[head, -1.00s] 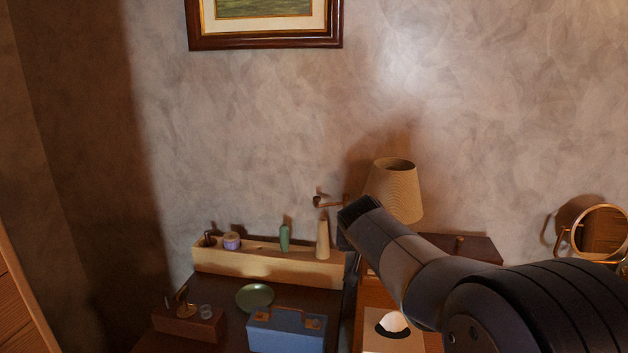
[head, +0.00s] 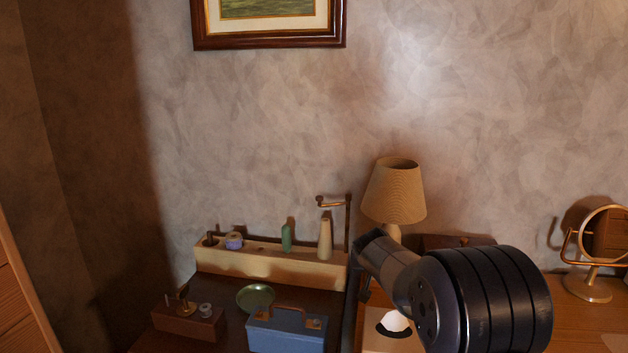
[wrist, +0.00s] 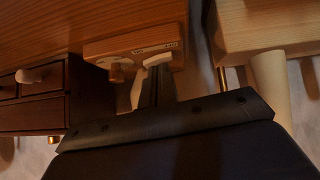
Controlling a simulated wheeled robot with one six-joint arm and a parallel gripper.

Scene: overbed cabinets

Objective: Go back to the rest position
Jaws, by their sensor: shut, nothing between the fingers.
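My arm reaches in from the lower right in the head view, and its dark links cover part of the desk. My gripper's fingers are not discernible there. In the wrist view, my gripper (wrist: 156,88) shows above its dark mounting plate, with its narrow fingers together and nothing held. It is close to a small light wooden block with a knob (wrist: 130,48); I cannot tell whether they touch.
A lamp (head: 394,190) stands behind my arm and a round mirror (head: 592,287) at the right. A long holder (head: 270,265) with bottles, a blue case (head: 286,331) and a green dish (head: 255,297) are at the left.

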